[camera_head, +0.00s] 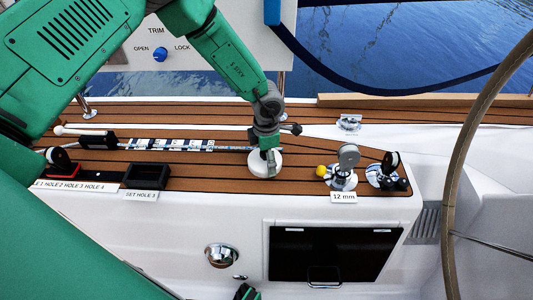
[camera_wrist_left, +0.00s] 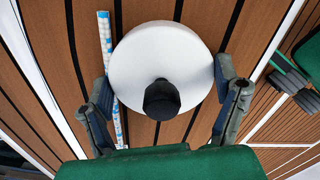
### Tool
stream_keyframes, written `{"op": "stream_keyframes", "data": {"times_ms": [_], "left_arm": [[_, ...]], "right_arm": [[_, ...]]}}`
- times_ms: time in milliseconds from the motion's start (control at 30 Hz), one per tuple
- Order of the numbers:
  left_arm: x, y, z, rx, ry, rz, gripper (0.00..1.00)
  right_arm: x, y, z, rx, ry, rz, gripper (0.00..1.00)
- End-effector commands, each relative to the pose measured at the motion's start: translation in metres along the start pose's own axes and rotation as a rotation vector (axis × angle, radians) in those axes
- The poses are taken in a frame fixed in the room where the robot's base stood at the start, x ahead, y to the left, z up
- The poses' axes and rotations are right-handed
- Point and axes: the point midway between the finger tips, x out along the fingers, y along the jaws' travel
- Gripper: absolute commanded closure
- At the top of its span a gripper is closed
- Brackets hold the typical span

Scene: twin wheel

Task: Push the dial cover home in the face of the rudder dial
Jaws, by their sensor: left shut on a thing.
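A round white disc with a black knob, which I take for the dial cover (camera_wrist_left: 140,62), fills the middle of the left wrist view. It also shows in the head view (camera_head: 262,169), low over the teak strip under my left gripper (camera_head: 267,151). My left gripper (camera_wrist_left: 163,76) is shut on it, one finger at each side of its rim. The rudder dial's face is not visible; the disc may hide it. I cannot tell how deep the disc sits. A small green and black part at the bottom edge, probably my right gripper (camera_head: 246,292), is mostly cut off.
A black tray (camera_head: 147,175) and a striped bar (camera_head: 180,144) lie left. The steering wheel (camera_head: 456,170) rises at right.

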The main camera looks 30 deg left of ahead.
Motion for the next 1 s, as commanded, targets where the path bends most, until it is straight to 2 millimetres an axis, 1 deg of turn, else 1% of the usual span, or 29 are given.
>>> {"op": "stream_keyframes", "data": {"times_ms": [133,167,200,467,567,633,667,700,867,1000], "left_arm": [[0.002,0.0,-0.001,0.001,0.003,-0.002,0.5],[0.003,0.0,-0.001,0.001,0.003,-0.002,0.1],[0.003,0.0,-0.001,0.001,0.004,-0.002,0.0],[0.002,-0.001,-0.001,0.001,0.002,-0.001,0.0],[0.004,0.0,-0.001,0.002,0.002,0.0,0.0],[0.007,0.0,0.0,0.003,0.002,0.001,0.0],[0.002,0.0,0.0,0.003,0.001,0.0,0.0],[-0.01,0.0,0.0,0.0,-0.001,-0.001,0.0],[-0.052,-0.002,0.0,-0.001,-0.002,-0.001,0.0],[-0.084,-0.002,0.001,0.0,-0.002,0.0,0.0]], "right_arm": [[0.0,0.0,0.0,0.0,0.0,0.0,0.0],[0.0,0.0,0.0,0.0,0.0,0.0,0.0],[0.0,0.0,0.0,0.0,0.0,0.0,0.0],[0.0,0.0,0.0,0.0,0.0,0.0,0.0],[0.005,0.0,0.0,0.0,0.0,0.0,0.0],[0.011,0.0,0.0,0.0,0.0,0.0,0.0],[0.008,0.0,0.0,0.0,0.0,0.0,0.0],[0.001,0.0,0.001,0.0,-0.001,0.0,0.0],[-0.022,0.0,-0.002,0.0,0.001,0.0,0.0],[-0.031,0.0,-0.002,0.0,0.001,0.0,0.0]]}}
